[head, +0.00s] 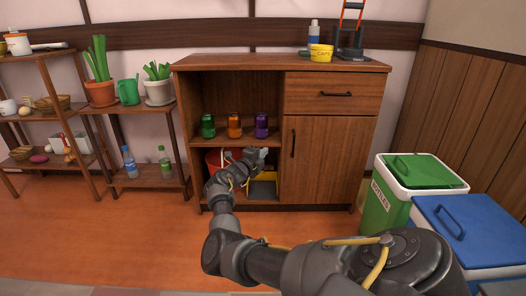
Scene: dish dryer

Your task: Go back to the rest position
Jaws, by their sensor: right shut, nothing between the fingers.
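My right arm reaches forward from the lower right. Its gripper (262,155) is shut and empty, at the open left side of the wooden cabinet (337,165). It shows just below the middle shelf, in front of the lower compartment. It is small in the view, and I cannot tell how far inside the opening it is. My left gripper is not in view.
Green (208,126), orange (234,126) and purple (261,126) cans stand on the middle shelf. A red container (214,158) and a yellow thing (262,188) are below. Green (385,212) and blue-lidded (480,225) bins stand right. Plant shelves (148,178) are left; open floor (90,235) lies in front.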

